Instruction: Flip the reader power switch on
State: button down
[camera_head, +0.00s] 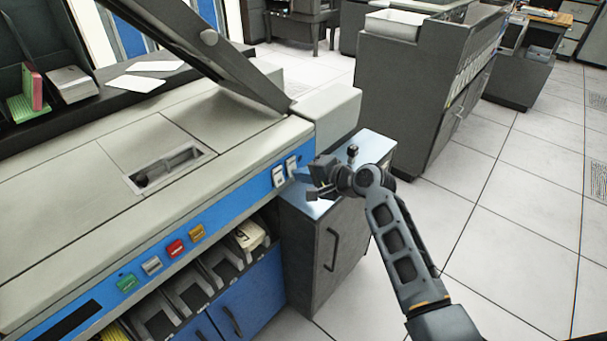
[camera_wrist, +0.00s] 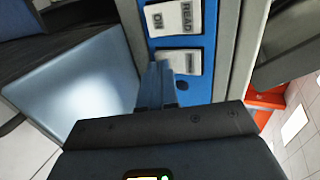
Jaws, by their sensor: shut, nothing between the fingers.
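The card reader (camera_head: 215,120) is a long grey machine with a blue front strip. Two white rocker switches sit at the right end of this strip: a left one (camera_head: 279,175) and a right one (camera_head: 292,166). The other switch (camera_wrist: 187,62) has a small dark label that I cannot read. My gripper (camera_head: 303,177) is in front of the strip, close to the switches. Its shut fingers (camera_wrist: 158,68) overlap the left edge of the unlabelled-looking lower switch; I cannot tell whether they touch it.
Green, white, red and amber buttons (camera_head: 176,248) line the strip to the left. Card pockets (camera_head: 190,297) lie below. A low grey cabinet (camera_head: 330,240) with a bright top stands beneath my gripper. Open tiled floor (camera_head: 500,220) lies to the right.

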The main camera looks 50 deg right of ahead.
jog(key=shift+f, duration=0.1)
jog(key=shift+w+f+t+b, duration=0.25)
jog(key=shift+f+t+b, duration=0.15)
jog(key=shift+b, duration=0.85)
jog(key=shift+r+p, duration=0.45)
jog(key=shift+p, duration=0.05)
jog(key=shift+r, duration=0.1)
jog(key=shift+r+p, duration=0.75)
jog(key=shift+p, duration=0.05)
